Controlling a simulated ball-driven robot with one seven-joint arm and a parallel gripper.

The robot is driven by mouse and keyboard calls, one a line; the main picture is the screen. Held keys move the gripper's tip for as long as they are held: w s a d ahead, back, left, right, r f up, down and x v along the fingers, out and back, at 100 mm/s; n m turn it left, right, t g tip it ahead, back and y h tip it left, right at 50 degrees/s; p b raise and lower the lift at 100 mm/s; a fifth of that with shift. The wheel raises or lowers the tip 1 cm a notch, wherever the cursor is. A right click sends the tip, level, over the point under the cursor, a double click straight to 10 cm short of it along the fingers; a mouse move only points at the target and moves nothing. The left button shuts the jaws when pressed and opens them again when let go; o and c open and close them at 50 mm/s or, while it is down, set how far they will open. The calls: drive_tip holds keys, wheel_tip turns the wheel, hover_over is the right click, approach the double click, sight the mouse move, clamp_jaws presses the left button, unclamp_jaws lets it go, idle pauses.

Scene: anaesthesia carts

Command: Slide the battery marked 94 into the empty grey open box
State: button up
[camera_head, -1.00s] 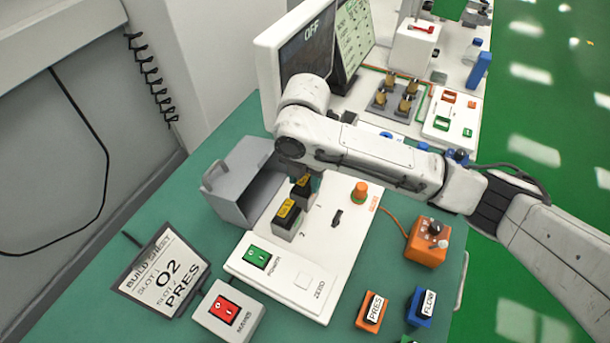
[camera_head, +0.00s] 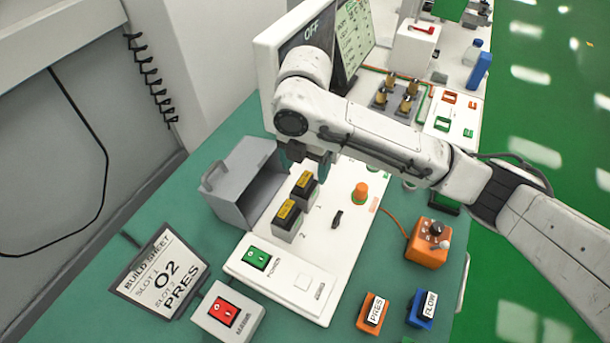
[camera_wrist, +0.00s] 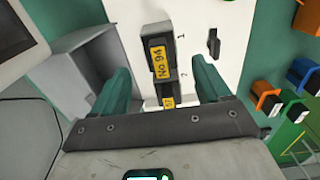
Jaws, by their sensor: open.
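The battery marked No 94 (camera_wrist: 160,55), dark with a yellow label, stands upright beside the number 1 in the wrist view. By that number it appears to be the rear battery (camera_head: 304,184) in the head view, where its label is too small to read. A second yellow-labelled battery (camera_head: 288,214) stands beside it at 2, partly hidden by my gripper in the wrist view. The grey open box (camera_head: 228,200) lies left of them, its open side facing them. My gripper (camera_head: 310,160) is open, its teal fingers (camera_wrist: 162,85) spread above the batteries, holding nothing.
A white panel (camera_head: 275,287) carries the batteries, a switch and an orange knob (camera_head: 360,193). A monitor (camera_head: 290,60) stands close behind. A build sheet (camera_head: 160,275) and a red mains switch (camera_head: 224,312) lie in front; an orange box (camera_head: 428,245) stands right.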

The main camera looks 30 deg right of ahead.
wheel_tip(320, 180, up, 6)
idle(0.8)
